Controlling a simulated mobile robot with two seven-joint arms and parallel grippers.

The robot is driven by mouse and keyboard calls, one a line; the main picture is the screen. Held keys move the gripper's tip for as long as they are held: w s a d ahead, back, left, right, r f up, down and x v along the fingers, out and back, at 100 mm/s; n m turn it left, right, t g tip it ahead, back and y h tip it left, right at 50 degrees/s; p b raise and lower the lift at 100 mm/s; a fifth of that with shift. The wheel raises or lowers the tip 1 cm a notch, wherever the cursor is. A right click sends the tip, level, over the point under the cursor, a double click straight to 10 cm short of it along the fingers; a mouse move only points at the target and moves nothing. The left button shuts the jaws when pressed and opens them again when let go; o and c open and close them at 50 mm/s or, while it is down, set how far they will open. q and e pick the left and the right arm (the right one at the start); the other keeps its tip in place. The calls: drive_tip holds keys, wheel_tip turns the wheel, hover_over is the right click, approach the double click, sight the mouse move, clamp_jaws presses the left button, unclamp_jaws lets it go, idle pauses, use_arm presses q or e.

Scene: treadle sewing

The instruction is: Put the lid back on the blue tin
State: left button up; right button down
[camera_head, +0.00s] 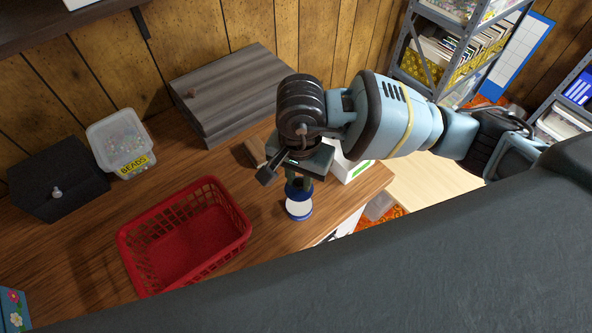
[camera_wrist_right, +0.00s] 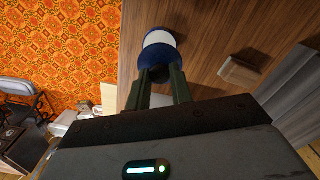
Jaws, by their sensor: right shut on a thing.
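The blue tin (camera_head: 299,208) stands on the wooden bench near its front right edge, with a pale white band and blue edges. My right gripper (camera_head: 299,182) points down over it, its dark fingers shut on a dark blue piece at the top that looks like the lid. In the right wrist view the blue and white tin (camera_wrist_right: 160,42) lies just beyond the fingertips (camera_wrist_right: 160,76). The fingers hide part of the lid, and I cannot tell whether it sits flush on the tin. My left gripper is not in view.
A red basket (camera_head: 243,236) stands left of the tin. A wooden block (camera_head: 255,152), a grey slatted box (camera_head: 228,95) and a white box (camera_head: 350,166) are close behind my gripper. A bead tub (camera_head: 122,143) and a black box (camera_head: 58,180) stand farther left.

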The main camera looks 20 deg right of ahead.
sight(300, 182)
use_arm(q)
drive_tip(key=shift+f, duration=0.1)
use_arm(e)
drive_tip(key=shift+f, duration=0.15)
